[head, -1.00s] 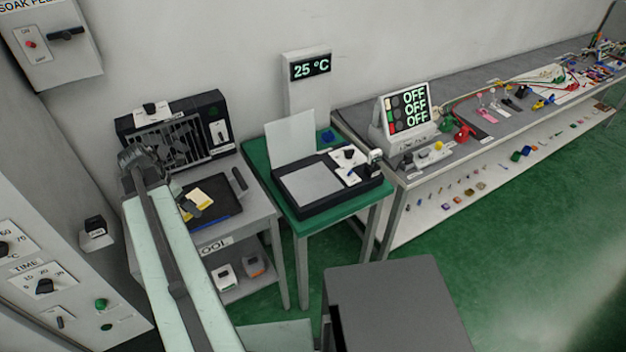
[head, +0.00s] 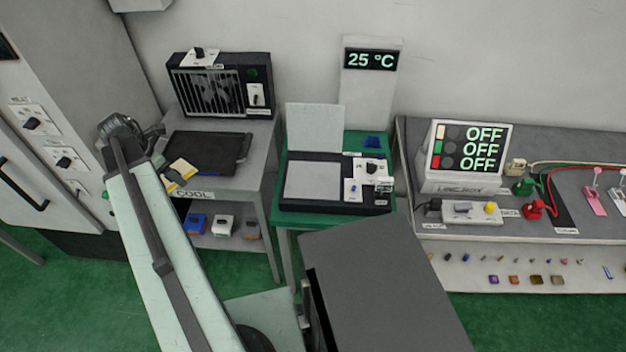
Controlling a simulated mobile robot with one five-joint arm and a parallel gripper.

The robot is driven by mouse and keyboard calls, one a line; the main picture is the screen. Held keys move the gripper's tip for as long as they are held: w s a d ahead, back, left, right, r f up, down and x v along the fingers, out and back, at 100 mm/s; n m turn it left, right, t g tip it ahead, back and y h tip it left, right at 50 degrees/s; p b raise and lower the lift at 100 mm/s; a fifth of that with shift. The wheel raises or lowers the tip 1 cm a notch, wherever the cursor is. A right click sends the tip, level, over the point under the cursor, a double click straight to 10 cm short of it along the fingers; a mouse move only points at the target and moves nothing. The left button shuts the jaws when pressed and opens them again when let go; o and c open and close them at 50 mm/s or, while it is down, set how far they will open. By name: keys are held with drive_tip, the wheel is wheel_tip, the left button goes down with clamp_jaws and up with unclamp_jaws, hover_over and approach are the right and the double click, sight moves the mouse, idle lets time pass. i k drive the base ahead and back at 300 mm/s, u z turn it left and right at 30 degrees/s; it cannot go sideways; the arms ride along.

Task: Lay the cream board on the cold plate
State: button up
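A small yellowish-cream board (head: 181,170) shows beside my arm, over the front left corner of the dark tray on the grey table. My gripper (head: 173,178) is a dark shape against the board and appears shut on it; its fingertips are small and partly hidden by my arm. I cannot tell the gap beneath the board.
A black fan unit (head: 207,88) stands behind the dark tray (head: 210,150) on the table marked COOL. The plate unit has a switch panel (head: 369,180) at its right. A 25 °C display (head: 371,60) is behind. A bench (head: 590,150) with an OFF display is at right.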

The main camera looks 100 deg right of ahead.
sight(312, 179)
drive_tip(key=u, duration=0.05)
drive_tip(key=k, duration=0.9)
drive_tip(key=z, duration=0.15)
